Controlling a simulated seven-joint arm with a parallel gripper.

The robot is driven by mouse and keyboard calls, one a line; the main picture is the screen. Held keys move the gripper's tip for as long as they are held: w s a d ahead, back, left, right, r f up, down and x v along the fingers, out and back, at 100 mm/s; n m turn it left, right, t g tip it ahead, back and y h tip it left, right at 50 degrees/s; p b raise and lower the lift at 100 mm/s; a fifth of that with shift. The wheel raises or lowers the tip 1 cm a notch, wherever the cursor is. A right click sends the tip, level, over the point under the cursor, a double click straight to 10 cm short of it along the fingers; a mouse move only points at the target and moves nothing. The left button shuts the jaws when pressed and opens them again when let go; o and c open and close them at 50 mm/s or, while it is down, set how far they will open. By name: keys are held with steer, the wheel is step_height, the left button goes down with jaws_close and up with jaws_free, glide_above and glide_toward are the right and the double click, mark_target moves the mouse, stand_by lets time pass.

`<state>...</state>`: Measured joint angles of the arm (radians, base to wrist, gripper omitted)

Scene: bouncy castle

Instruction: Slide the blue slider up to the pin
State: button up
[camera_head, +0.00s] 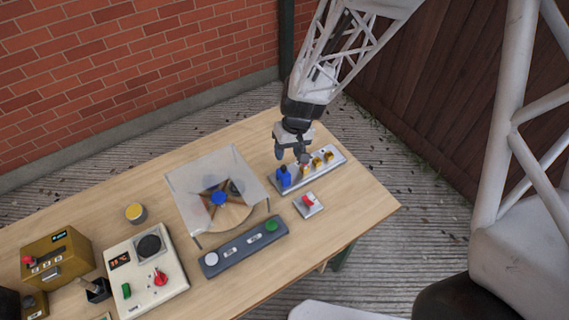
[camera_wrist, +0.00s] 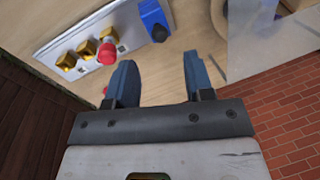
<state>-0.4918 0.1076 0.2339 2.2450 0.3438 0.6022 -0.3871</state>
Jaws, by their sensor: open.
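The blue slider (camera_head: 284,176) is a small upright block at the left end of a grey metal plate (camera_head: 332,166). It also shows at the top of the wrist view (camera_wrist: 152,17), with a dark tip. I cannot clearly pick out the pin; beside the slider on the plate a red-topped knob (camera_wrist: 107,53) stands near a gold one. My gripper (camera_head: 291,155) points down just behind the plate, near the slider. Its two blue fingers are apart and empty in the wrist view (camera_wrist: 160,62), with the slider ahead of them, apart from both.
Gold knobs (camera_head: 328,157) stand on the right part of the plate. A small red-switch panel (camera_head: 309,204) lies in front. A clear screen and round wooden wheel (camera_head: 231,216) are left, with a dark button bar (camera_head: 243,246) before them. Bare table lies to the right.

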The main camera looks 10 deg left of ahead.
mark_target(284, 166)
steer(key=shift+s+a+f, duration=0.1)
steer(key=shift+a+f, duration=0.05)
steer(key=shift+f, duration=0.85)
steer(key=shift+s+a+f, duration=0.1)
steer(key=shift+a+f, duration=0.05)
steer(key=shift+f, duration=0.8)
steer(key=shift+s+a+f, duration=0.1)
steer(key=shift+a+f, duration=0.05)
steer(key=shift+f, duration=0.85)
jaws_close()
